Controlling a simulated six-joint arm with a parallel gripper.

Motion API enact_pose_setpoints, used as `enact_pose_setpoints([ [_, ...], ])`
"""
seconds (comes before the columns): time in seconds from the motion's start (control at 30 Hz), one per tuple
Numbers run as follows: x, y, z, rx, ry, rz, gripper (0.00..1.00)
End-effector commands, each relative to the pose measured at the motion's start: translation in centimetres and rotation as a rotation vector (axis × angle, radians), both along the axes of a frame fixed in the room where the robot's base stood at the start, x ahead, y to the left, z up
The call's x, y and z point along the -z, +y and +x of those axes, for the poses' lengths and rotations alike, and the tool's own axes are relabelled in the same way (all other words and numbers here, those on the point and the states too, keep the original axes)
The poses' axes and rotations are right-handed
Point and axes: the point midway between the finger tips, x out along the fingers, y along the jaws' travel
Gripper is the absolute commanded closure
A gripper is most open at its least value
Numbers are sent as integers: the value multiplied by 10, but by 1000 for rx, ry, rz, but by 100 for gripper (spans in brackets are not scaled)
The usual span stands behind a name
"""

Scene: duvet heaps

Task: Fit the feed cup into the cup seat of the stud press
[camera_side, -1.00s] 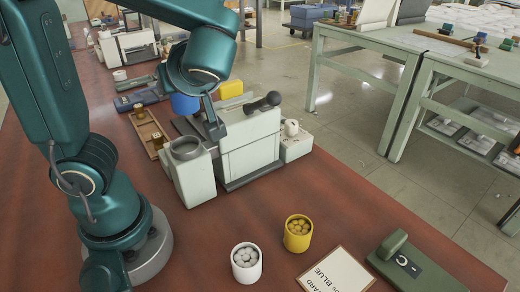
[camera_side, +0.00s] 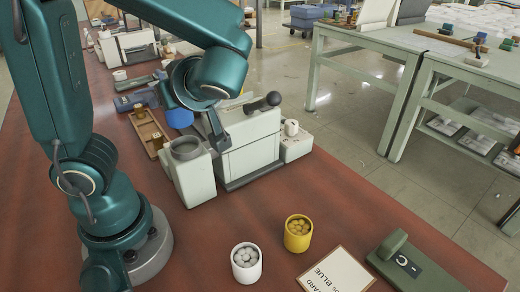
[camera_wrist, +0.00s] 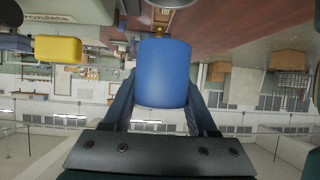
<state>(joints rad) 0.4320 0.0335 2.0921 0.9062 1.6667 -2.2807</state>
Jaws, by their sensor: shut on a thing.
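The blue feed cup (camera_wrist: 163,73) is between the two dark fingers of my gripper (camera_wrist: 160,100) in the wrist view, and the gripper is shut on it. In the side view the cup (camera_side: 180,118) shows partly below my wrist, held in the air. The stud press (camera_side: 248,143) is a pale grey machine with a black-knobbed lever. Its cup seat (camera_side: 186,149) is a round grey ring on top of the block at its left. The cup appears above and behind this seat, apart from it. My arm hides part of the cup.
A white cup (camera_side: 246,263) and a yellow cup (camera_side: 298,233), both filled with round pieces, stand at the front. A wooden tray (camera_side: 148,131) is left of the press.

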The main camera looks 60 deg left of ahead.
Motion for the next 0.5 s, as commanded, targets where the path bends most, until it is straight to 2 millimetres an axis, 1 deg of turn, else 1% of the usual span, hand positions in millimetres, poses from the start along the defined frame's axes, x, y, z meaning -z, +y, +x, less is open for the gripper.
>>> enact_pose_setpoints([
  [0.2,20,0,0,1,4,2,100],
  [0.33,29,0,0,1,3,1,100],
  [0.5,35,0,-1,0,1,-1,100],
])
